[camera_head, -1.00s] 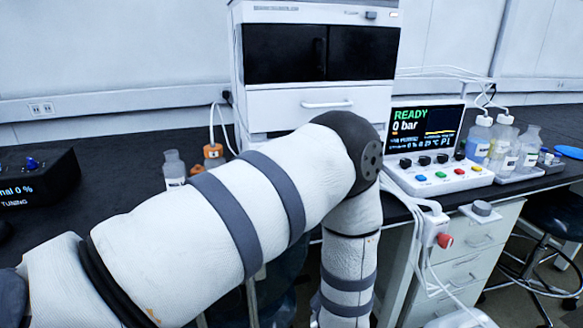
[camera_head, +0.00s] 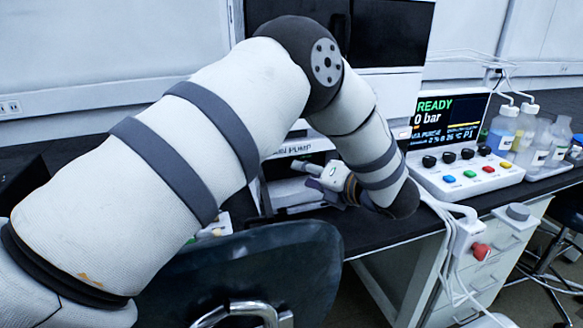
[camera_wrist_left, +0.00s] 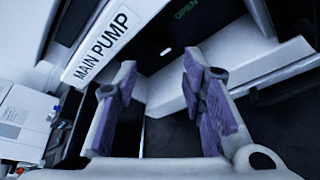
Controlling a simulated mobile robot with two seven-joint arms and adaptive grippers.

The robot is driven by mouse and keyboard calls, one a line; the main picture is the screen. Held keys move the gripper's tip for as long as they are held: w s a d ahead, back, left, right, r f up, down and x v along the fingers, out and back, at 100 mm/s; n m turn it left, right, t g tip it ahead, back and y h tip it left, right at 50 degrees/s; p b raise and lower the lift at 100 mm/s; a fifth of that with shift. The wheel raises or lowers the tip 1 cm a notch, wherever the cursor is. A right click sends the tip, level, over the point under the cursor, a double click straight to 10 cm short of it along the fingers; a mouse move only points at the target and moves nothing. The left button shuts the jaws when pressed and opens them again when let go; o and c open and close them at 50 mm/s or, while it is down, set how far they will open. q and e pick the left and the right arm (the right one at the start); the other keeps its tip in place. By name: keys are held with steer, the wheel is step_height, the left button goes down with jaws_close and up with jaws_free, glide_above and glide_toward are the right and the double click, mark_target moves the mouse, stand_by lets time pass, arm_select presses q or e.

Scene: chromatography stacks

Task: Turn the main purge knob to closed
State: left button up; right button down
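The main pump (camera_head: 290,148) is partly hidden behind my left arm in the head view. In the left wrist view its white label strip (camera_wrist_left: 103,43) reads "MAIN PUMP". Green lettering (camera_wrist_left: 186,9), which seems to read "OPEN", shows on a dark panel beside it. My left gripper (camera_head: 308,176) is at the front of the pump. In the left wrist view its two purple-padded fingers (camera_wrist_left: 160,72) stand apart, with nothing visible between them. I cannot make out the purge knob in either view. My right gripper is not in view.
A control box (camera_head: 466,174) with a "READY 0 bar" screen, knobs and coloured buttons stands to the right. Bottles (camera_head: 525,135) stand beyond it. A dark chair (camera_head: 270,265) is in front of the bench. A red knob (camera_head: 480,251) sits below the bench edge.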

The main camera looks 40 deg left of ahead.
arm_select(q)
steer(key=x, duration=0.6)
steer(key=shift+a+f, duration=0.1)
steer(key=shift+a, duration=0.1)
steer(key=c, duration=0.9)
steer(key=shift+o, duration=0.2)
